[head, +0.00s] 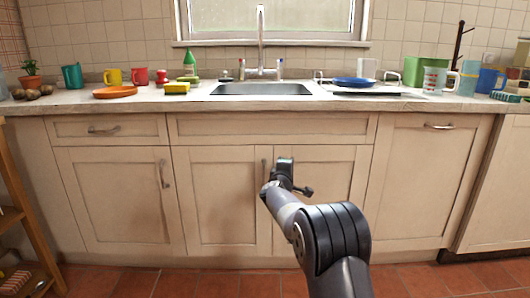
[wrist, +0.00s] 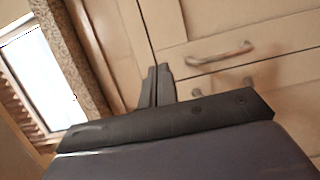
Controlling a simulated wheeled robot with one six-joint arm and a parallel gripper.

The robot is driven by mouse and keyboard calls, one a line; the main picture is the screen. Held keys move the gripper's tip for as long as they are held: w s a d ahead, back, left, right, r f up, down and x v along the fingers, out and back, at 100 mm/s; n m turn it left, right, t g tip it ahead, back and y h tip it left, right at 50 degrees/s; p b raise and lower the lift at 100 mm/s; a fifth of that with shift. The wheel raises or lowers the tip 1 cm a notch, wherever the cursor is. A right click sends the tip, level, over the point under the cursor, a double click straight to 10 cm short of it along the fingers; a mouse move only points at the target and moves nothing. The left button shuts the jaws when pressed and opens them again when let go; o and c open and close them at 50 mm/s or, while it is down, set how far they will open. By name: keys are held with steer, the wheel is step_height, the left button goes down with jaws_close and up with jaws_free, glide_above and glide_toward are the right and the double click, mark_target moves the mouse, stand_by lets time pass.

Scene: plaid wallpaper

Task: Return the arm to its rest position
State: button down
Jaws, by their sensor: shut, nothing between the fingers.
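My arm reaches forward from the bottom of the head view toward the cabinet fronts under the sink. My gripper (head: 285,170) is in front of the middle cabinet doors, below counter height. In the wrist view its two dark fingers (wrist: 157,72) are together with nothing between them. Whether the gripper touches the door cannot be told from the head view.
The counter edge (head: 260,104) runs above the gripper, with a sink (head: 262,89), mugs and a blue plate (head: 354,82). Door handles (head: 164,174) stick out from the cabinets. A wooden shelf (head: 20,215) stands at left. The tiled floor (head: 180,282) looks clear.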

steer(key=p, duration=0.2)
glide_toward(271, 150)
steer(key=shift+w+d, duration=0.9)
steer(key=shift+w, duration=0.15)
steer(key=shift+w+a+r+p, duration=0.15)
steer(key=shift+w+p, duration=0.65)
steer(key=shift+w, duration=0.5)
